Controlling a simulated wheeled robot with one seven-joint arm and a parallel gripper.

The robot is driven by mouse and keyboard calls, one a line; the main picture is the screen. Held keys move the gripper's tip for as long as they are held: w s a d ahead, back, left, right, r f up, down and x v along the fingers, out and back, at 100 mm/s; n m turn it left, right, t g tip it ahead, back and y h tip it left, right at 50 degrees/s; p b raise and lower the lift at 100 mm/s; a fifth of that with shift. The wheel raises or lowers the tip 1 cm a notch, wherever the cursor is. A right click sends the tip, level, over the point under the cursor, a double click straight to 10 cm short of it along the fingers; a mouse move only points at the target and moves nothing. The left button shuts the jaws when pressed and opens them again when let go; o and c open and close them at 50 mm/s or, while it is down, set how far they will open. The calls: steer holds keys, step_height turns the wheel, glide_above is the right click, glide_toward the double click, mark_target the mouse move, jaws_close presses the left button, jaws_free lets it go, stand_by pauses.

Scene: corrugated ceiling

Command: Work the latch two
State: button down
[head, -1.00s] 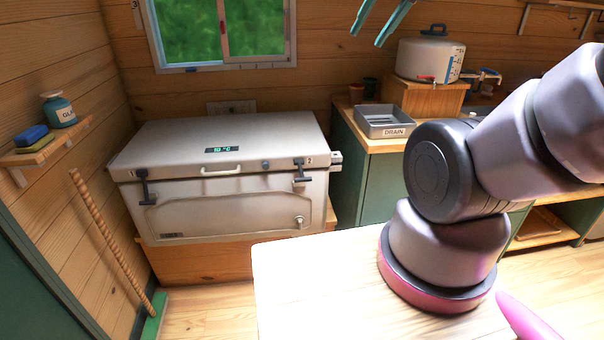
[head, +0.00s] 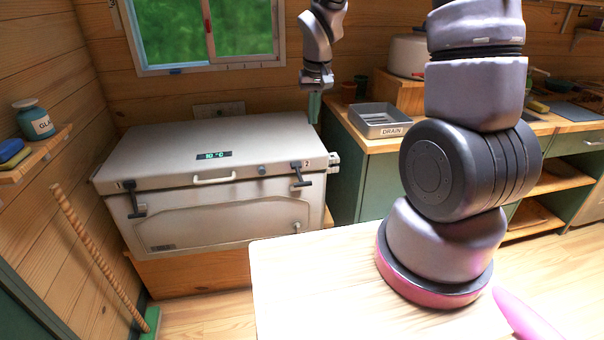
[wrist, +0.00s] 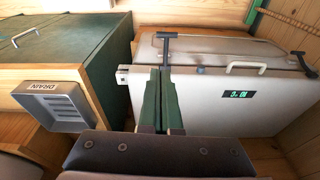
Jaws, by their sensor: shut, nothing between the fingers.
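The white cooler (head: 215,165) has two black T-shaped latches on its front. Latch two (head: 301,178), by the "2" mark, is at the right front edge of the lid, with its handle down over the front. It also shows in the wrist view (wrist: 167,47), just beyond the fingertips. Latch one (head: 134,199) is at the left front. My gripper (head: 314,108) points down above the cooler's back right corner area. Its green fingers (wrist: 161,72) are shut together and empty. I cannot tell whether the fingertips touch latch two, but they look apart from it in the head view.
A grey drain tray (head: 381,118) sits on the counter right of the cooler. A lid handle (head: 214,178) and a lit display (head: 213,155) are between the latches. A pale table (head: 300,285) fills the front. A window (head: 205,35) is behind.

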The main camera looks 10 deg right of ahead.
glide_toward(303, 182)
steer(key=shift+n+g, duration=0.3)
steer(key=shift+g, duration=0.1)
steer(key=f, duration=0.3)
steer(key=w+f, duration=0.1)
steer(key=f, duration=0.2)
steer(key=shift+w+f, duration=0.15)
steer(key=shift+f, duration=0.2)
steer(key=shift+f, duration=0.15)
